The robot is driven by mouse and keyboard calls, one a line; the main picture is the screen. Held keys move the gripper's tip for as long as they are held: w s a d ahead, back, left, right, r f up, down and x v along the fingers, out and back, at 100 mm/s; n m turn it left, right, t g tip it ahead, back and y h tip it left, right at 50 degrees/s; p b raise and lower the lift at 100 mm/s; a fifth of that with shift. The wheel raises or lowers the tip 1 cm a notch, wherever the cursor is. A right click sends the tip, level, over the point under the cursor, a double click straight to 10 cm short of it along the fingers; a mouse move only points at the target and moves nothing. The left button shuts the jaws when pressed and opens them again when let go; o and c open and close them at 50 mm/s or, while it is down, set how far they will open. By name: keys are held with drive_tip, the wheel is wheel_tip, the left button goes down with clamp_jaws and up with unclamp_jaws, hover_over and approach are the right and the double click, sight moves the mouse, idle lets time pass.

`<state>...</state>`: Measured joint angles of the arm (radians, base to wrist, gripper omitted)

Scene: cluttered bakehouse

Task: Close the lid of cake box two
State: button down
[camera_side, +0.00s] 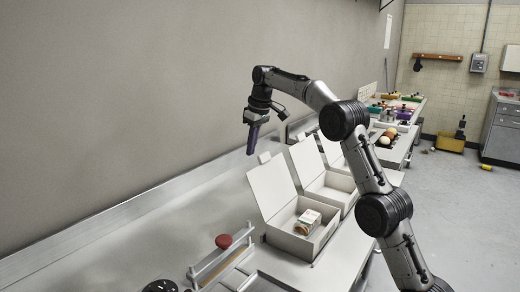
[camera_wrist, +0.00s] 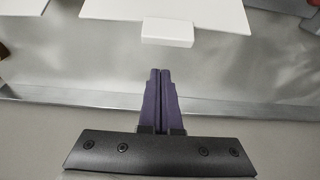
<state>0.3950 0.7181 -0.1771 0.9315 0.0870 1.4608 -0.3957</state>
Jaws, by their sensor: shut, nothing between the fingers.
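Open white cake boxes stand in a row on the metal counter in the side view. The nearest box (camera_side: 300,240) has its lid (camera_side: 271,188) raised and tilted back, and a small cake-like item (camera_side: 307,222) inside. The middle box (camera_side: 330,190) also has its lid (camera_side: 306,163) up; no number shows on either. My gripper (camera_side: 251,152) points down, shut and empty, on the wall side of the raised lids. In the wrist view its purple fingers (camera_wrist: 160,73) are together, apart from a white lid (camera_wrist: 200,12) with a front tab (camera_wrist: 167,33). Other white panels flank this lid.
A third open lid (camera_side: 331,150) stands farther along, partly behind my arm. A grey wall (camera_side: 130,90) runs close behind the counter. A red-knobbed tool (camera_side: 223,241) lies at the near end. Round items (camera_side: 387,136) and coloured things (camera_side: 404,108) sit beyond the boxes.

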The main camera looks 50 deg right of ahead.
sight(266, 157)
drive_tip(key=shift+s, duration=1.6)
drive_tip(key=shift+s+r, duration=0.1)
drive_tip(key=shift+s+r+t, duration=0.25)
drive_tip(key=shift+s+t, duration=0.05)
drive_tip(key=shift+s, duration=0.25)
drive_tip(key=shift+s+r+t, duration=0.2)
drive_tip(key=shift+s+t, duration=0.1)
drive_tip(key=shift+s, duration=0.2)
drive_tip(key=s+f+t, duration=0.3)
drive_tip(key=s, duration=1.6)
drive_tip(key=s+f, duration=0.5)
drive_tip(key=f, duration=0.2)
drive_tip(key=shift+s+f, duration=0.25)
drive_tip(key=shift+f, duration=0.15)
